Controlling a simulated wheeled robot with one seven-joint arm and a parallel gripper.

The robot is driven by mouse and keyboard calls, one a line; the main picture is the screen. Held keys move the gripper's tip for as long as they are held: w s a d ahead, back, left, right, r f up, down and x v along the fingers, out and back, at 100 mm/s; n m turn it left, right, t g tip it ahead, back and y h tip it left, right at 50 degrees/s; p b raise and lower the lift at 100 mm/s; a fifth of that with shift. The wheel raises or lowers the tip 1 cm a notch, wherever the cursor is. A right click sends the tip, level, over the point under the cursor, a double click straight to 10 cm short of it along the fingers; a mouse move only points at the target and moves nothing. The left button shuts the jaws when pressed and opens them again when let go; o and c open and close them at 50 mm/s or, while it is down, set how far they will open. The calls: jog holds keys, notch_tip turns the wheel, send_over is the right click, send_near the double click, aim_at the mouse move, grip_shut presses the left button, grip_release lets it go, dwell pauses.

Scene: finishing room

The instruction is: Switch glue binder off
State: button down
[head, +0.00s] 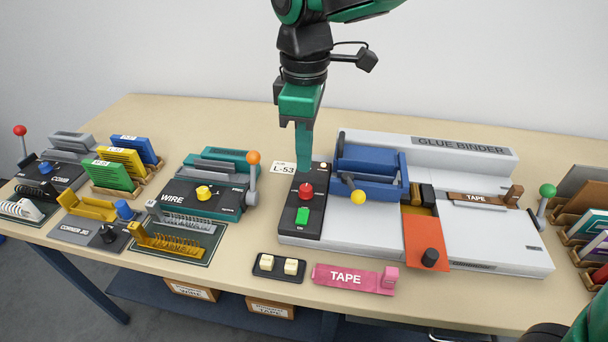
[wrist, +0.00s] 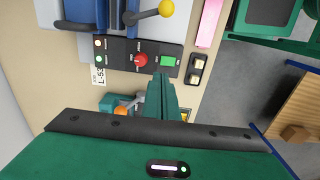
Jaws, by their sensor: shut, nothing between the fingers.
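The glue binder (head: 460,229) is a large pale grey machine on the right half of the table, labelled GLUE BINDER along its back. Its black control panel (head: 318,215) at the left end carries a red knob or button (head: 306,190), a green button (head: 302,216) and small lamps near the back. In the wrist view the red control (wrist: 141,60) and the green button (wrist: 168,61) lie just beyond the fingertips. My gripper (head: 304,165) is shut and empty, pointing down above the panel; in the wrist view its tips (wrist: 162,76) are near both controls. I cannot tell whether they touch.
A yellow-knobbed lever (head: 358,196) and blue clamp (head: 370,160) stand right of the panel. The WIRE machine (head: 207,185) with an orange-knobbed lever (head: 253,158) stands left. A two-button cream switch box (head: 279,267) and pink tape dispenser (head: 352,279) lie in front.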

aim_at(303, 211)
jog(key=shift+r, duration=1.15)
jog(key=shift+s+a+t, duration=0.2)
jog(key=shift+s+t, duration=0.3)
jog(key=shift+s, duration=0.75)
jog(key=f, duration=0.4)
jog(key=w+f, duration=0.1)
jog(key=f, duration=0.8)
jog(key=shift+w+d+f, duration=0.1)
jog(key=shift+w+f, duration=0.1)
jog(key=shift+w, duration=0.1)
jog(key=shift+f, duration=0.2)
